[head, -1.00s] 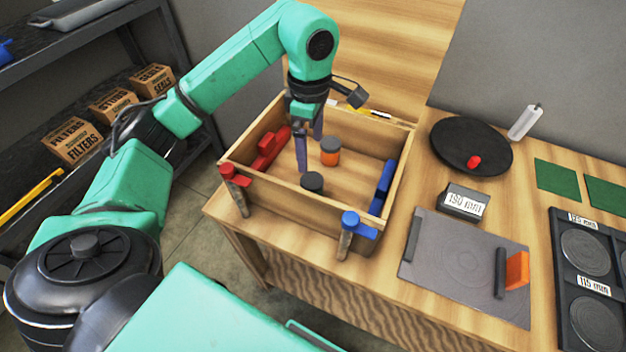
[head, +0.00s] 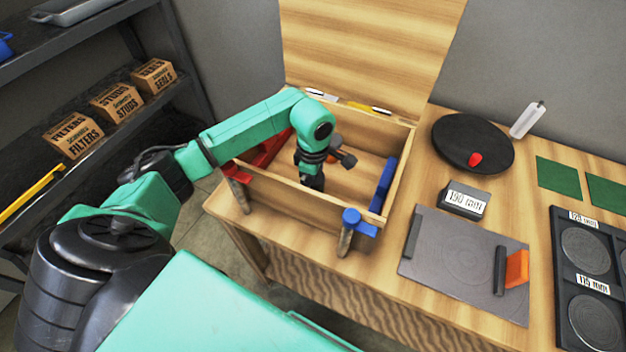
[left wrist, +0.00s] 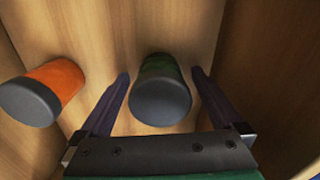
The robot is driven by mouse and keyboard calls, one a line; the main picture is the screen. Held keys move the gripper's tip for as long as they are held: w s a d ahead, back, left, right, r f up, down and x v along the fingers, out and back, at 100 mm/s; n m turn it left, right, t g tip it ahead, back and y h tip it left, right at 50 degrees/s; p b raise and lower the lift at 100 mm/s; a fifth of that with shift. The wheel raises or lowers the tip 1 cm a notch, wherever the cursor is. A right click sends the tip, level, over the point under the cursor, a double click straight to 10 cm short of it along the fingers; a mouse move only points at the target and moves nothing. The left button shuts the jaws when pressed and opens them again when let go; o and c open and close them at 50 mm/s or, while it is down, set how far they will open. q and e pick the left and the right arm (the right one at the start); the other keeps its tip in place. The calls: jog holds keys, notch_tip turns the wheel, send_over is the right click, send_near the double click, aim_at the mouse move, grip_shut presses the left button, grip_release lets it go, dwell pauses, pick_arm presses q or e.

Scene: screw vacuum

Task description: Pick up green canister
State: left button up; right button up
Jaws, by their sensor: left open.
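The green canister (left wrist: 160,95), with a dark grey lid, stands in the wooden box in the left wrist view. My left gripper (left wrist: 160,76) is open, with one finger on each side of the canister and visible gaps between. In the head view my left gripper (head: 312,182) reaches down into the box, and my arm hides the canister there. My right gripper is not in view.
An orange canister (left wrist: 52,85) with a dark lid stands left of the green one in the left wrist view. The box walls (head: 300,204) surround both. Red clamps (head: 265,155) and blue clamps (head: 384,185) sit at the box sides.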

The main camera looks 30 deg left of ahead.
pick_arm(q)
jog(key=shift+f, duration=0.15)
jog(key=c, duration=1.4)
